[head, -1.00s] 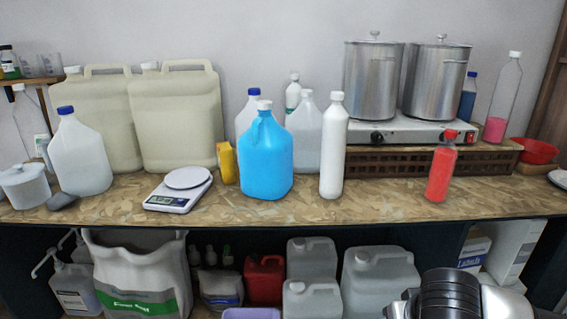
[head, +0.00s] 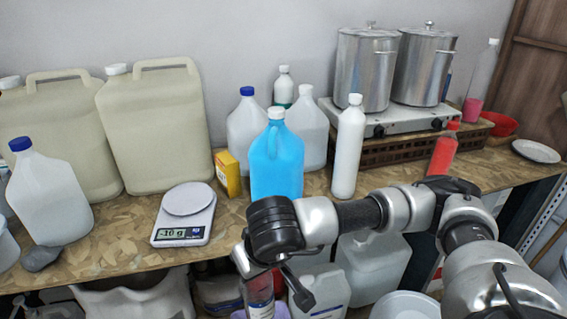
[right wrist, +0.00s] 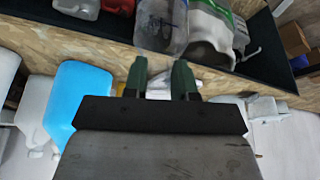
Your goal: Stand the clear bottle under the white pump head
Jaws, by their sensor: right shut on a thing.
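The clear bottle (head: 261,292) hangs below my right wrist in the head view, in front of the bench edge. It has a label, and red shows through it. In the right wrist view the clear bottle (right wrist: 163,25) extends beyond the fingertips, with dark writing on it. My right gripper (right wrist: 159,66) has green fingers and is shut on the bottle near its top. The fingertips are hard to see in the head view. My left gripper is not in view.
A blue jug (head: 276,167), a white bottle (head: 348,150) and a red bottle (head: 444,155) stand on the bench behind my right arm. Several jugs fill the shelf below.

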